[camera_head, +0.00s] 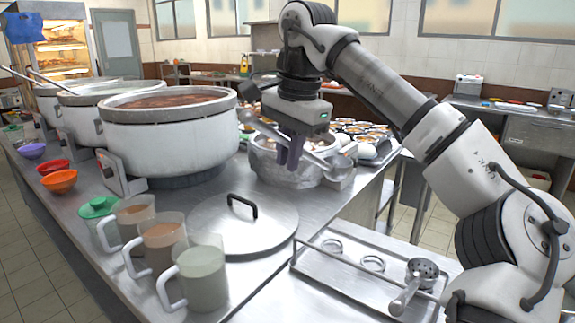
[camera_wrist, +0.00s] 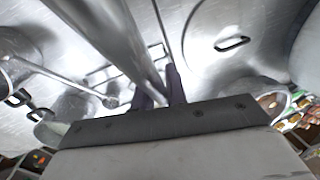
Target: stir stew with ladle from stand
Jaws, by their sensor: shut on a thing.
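My gripper (camera_head: 291,158) is shut on the steel ladle (camera_head: 278,132), above the counter and in front of a smaller steel pot. The big white stockpot (camera_head: 165,140) stands left of my gripper, uncovered, with reddish-brown stew (camera_head: 165,101) inside. The stand, a steel tray with rings (camera_head: 345,277), is at the lower right and holds a perforated skimmer (camera_head: 422,270).
A round lid (camera_head: 245,232) lies flat on the counter before the pots. Several mugs (camera_head: 203,275) stand at the front edge. The smaller steel pot (camera_head: 275,172) is behind my gripper. More stockpots (camera_head: 80,110) and coloured bowls (camera_head: 59,181) line the left.

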